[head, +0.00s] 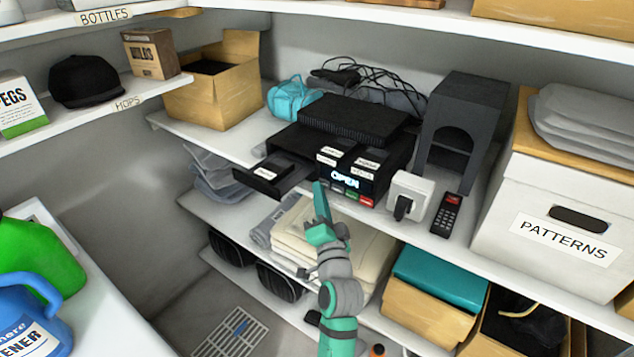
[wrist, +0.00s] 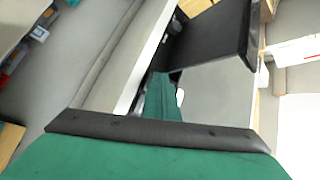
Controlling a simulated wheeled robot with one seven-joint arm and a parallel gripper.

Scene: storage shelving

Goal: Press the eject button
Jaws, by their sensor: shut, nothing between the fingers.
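A black device (head: 392,160) with a lit display (head: 345,179) that seems to read "OPEN" sits on the middle shelf. Small coloured buttons run below the display, including a red one (head: 366,202) at the right end. I cannot read which is the eject button. A black tray (head: 268,174) sticks out of the device's left side. My gripper (head: 319,190) is shut and empty, its teal tip just in front of the device near the left end of the button row. Contact cannot be told. In the wrist view the teal fingers (wrist: 161,98) point toward a dark panel (wrist: 215,35).
A white box with a black lever (head: 410,197) and a black handset (head: 446,215) stand right of the device. A dark arched housing (head: 462,120) is behind them. Folded cream cloths (head: 365,250) lie on the shelf below. A "PATTERNS" box (head: 545,215) is far right.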

